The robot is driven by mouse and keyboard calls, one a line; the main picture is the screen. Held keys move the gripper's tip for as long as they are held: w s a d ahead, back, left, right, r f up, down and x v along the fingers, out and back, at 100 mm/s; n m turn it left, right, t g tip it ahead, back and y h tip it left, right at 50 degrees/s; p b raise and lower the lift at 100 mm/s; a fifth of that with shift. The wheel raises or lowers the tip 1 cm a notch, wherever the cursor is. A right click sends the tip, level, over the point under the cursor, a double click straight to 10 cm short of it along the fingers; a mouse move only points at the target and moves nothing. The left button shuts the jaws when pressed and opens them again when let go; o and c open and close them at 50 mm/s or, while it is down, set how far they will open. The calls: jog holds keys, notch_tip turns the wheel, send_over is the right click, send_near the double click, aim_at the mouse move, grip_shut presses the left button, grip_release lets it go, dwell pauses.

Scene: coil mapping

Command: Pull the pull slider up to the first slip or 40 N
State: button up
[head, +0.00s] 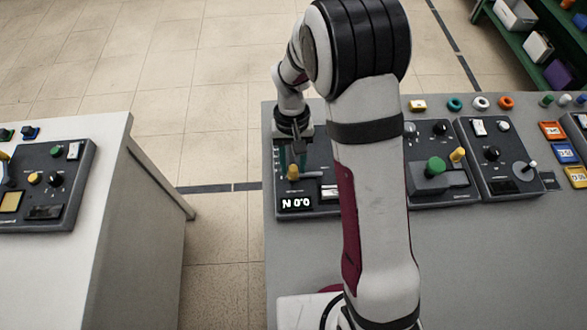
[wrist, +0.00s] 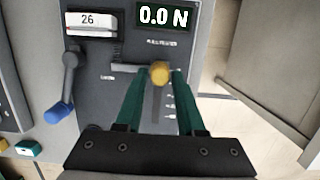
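The pull slider's yellow knob (wrist: 160,72) shows in the wrist view at the upper end of a dark slot (wrist: 156,104) with tick marks. In the head view the knob (head: 292,173) stands on the dark panel (head: 318,160). My gripper (wrist: 164,74) has its two green fingers on either side of the knob. A narrow gap shows at the right finger; contact at the left finger is unclear. My gripper (head: 293,158) points down at the panel in the head view.
A blue-handled lever (wrist: 59,112) and a white block marked 26 (wrist: 91,22) are left of the slider. My arm hides part of the bench in the head view. More panels (head: 497,157) stand to the right. The front bench surface (head: 490,265) is clear.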

grip_shut()
jog(key=shift+w, duration=1)
dwell(0.4)
jog(key=shift+o, duration=1.6)
grip_release()
jog(key=shift+r, duration=0.1)
notch_tip(320, 180, up, 7)
